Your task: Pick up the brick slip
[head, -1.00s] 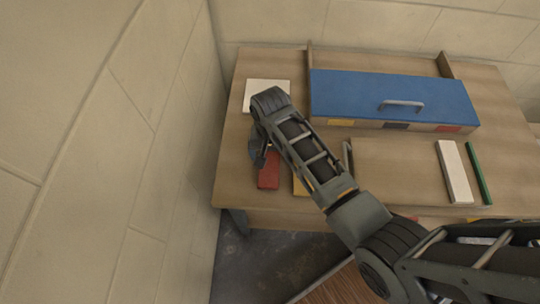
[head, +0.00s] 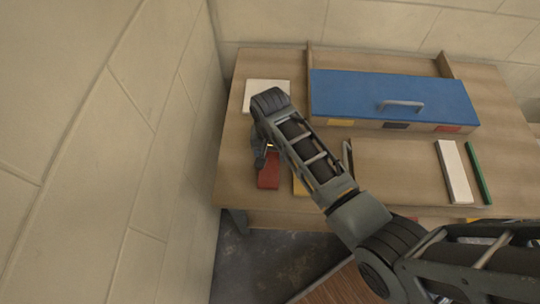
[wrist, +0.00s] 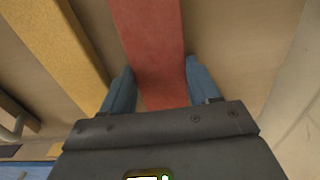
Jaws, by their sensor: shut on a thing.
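The brick slip (head: 269,178) is a red bar near the left front of the wooden table. My gripper (head: 264,154) is over its far end, partly hidden by my arm in the head view. In the wrist view my gripper (wrist: 160,84) is shut on the red brick slip (wrist: 150,38), with one blue finger against each long side. I cannot tell whether the slip is clear of the tabletop.
A yellow bar (wrist: 58,42) lies beside the slip, partly under my arm in the head view. A white square (head: 265,88) and a blue lid (head: 350,95) with a handle are farther back. White (head: 453,172) and green (head: 479,173) bars lie right. A wall (head: 180,150) stands close left.

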